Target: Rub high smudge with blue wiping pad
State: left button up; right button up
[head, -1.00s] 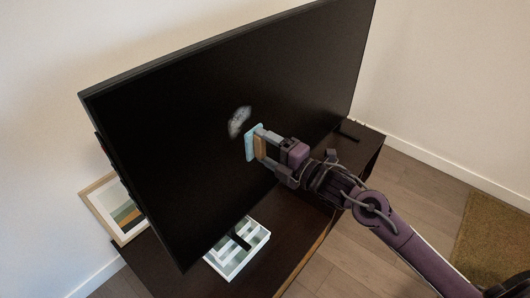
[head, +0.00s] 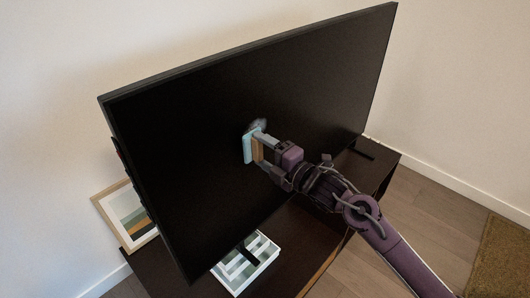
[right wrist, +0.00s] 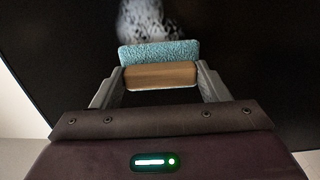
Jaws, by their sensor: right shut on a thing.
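A pale grey smudge (head: 257,126) shows on the dark television screen (head: 190,140). In the right wrist view the smudge (right wrist: 147,20) is a speckled whitish patch just beyond the pad. My right gripper (head: 262,149) is shut on the wooden back of the blue wiping pad (head: 248,147). In the right wrist view the blue pad (right wrist: 160,52) faces the screen, with its tan block between the fingers (right wrist: 161,76). The pad's upper edge overlaps the lower part of the smudge in the head view. I cannot tell whether it touches the screen. My left gripper is out of view.
The television stands on a dark low cabinet (head: 290,240). A striped white and grey-green box (head: 248,266) lies below the screen. A framed picture (head: 125,215) leans at the left. A brown rug (head: 500,262) lies at the lower right.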

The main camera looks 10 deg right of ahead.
jog(key=shift+w, duration=0.1)
dwell(0.3)
jog(key=shift+b+x, duration=0.35)
jog(key=shift+x, duration=0.6)
